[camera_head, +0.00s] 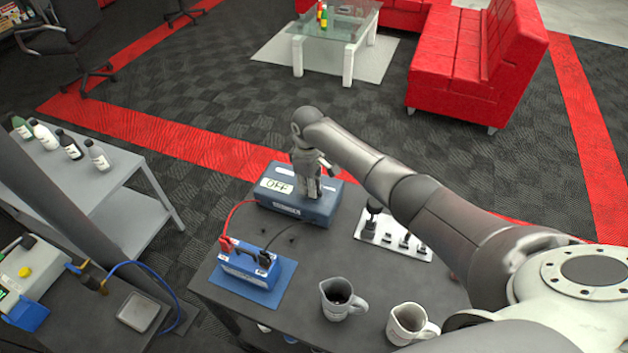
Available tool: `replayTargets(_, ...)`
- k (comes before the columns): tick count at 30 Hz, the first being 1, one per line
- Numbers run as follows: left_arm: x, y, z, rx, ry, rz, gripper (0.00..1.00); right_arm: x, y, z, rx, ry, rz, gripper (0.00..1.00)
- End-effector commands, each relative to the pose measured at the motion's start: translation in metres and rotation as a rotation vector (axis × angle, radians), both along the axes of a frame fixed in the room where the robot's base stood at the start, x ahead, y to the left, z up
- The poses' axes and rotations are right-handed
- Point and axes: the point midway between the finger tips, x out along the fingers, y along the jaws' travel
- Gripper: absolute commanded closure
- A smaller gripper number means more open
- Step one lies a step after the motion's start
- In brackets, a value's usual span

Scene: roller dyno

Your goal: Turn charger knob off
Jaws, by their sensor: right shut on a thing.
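The charger (296,208) is a blue-grey box at the back of the dark table, with a white label reading OFF (276,186) on its top. My right gripper (313,196) points down onto the top of the charger, just right of the label. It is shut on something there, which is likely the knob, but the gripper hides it. A red and a black cable run from the charger to clamps on a blue battery (248,264). My left gripper is not in view.
A white tool plate (394,236) with upright pieces lies right of the charger, under my right arm. A grey side table (95,185) with several bottles stands at left.

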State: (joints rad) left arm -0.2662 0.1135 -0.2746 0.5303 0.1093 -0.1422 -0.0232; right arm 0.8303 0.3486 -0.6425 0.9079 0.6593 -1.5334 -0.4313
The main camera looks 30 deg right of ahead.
Motion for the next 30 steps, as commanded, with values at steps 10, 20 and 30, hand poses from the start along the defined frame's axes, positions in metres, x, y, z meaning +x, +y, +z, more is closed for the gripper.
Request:
replayTargets(10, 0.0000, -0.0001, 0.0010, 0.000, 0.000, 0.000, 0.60, 0.0050, -0.0030, 0.0063, -0.005, -0.017, 0.071, 1.00)
replayTargets(20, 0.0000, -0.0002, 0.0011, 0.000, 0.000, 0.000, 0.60, 0.0051, -0.0037, 0.0064, -0.008, -0.018, 0.075, 1.00)
replayTargets(30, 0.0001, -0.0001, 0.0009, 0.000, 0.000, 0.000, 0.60, 0.0026, -0.0020, 0.0036, -0.005, -0.010, 0.074, 0.65)
